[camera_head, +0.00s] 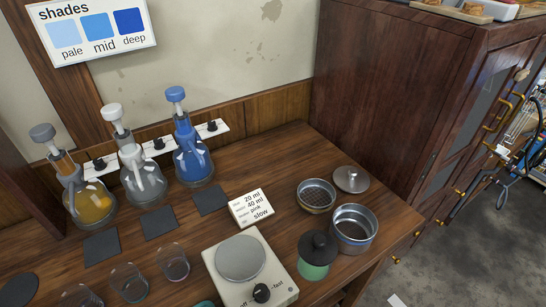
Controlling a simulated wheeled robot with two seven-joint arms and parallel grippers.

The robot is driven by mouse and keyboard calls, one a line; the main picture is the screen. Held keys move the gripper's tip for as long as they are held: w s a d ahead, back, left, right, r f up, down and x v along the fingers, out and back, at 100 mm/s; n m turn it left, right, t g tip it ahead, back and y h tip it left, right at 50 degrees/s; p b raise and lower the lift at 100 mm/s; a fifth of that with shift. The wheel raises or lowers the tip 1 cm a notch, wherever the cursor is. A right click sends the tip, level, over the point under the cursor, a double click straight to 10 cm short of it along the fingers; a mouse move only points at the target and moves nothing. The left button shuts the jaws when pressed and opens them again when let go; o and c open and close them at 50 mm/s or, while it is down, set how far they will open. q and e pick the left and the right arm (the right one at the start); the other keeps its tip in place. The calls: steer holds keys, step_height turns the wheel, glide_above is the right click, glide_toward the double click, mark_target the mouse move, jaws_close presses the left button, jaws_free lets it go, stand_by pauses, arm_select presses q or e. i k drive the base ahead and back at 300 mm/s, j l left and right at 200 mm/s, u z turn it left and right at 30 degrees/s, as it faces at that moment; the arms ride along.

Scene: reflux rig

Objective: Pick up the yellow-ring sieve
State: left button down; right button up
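The yellow-ring sieve (316,198) stands on the wooden bench at the right, a round metal pan with a mesh floor and a yellowish band around its lower side. It looks upright and empty. It is behind and left of an open metal pan (354,230) and left of a metal lid (351,179) with a knob. The gap between the sieve and the open pan is narrow, and I cannot tell if they touch. Neither of my grippers is in view.
A hotplate (247,271) with a dial and a green jar with a dark lid (315,255) stand in front of the sieve. A note card (250,207) is to its left. Flasks, dark mats and glasses fill the left. A tall cabinet (400,100) rises behind.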

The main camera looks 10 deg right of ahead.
mark_target(315, 196)
steer(key=l+u, duration=0.7)
steer(key=k+l+u, duration=0.15)
steer(key=l+u, duration=0.25)
steer(key=k+l+u, duration=0.15)
steer(key=l+u, duration=0.2)
steer(key=k+l+u, duration=0.2)
steer(key=l+u, duration=0.15)
steer(key=l, duration=0.1)
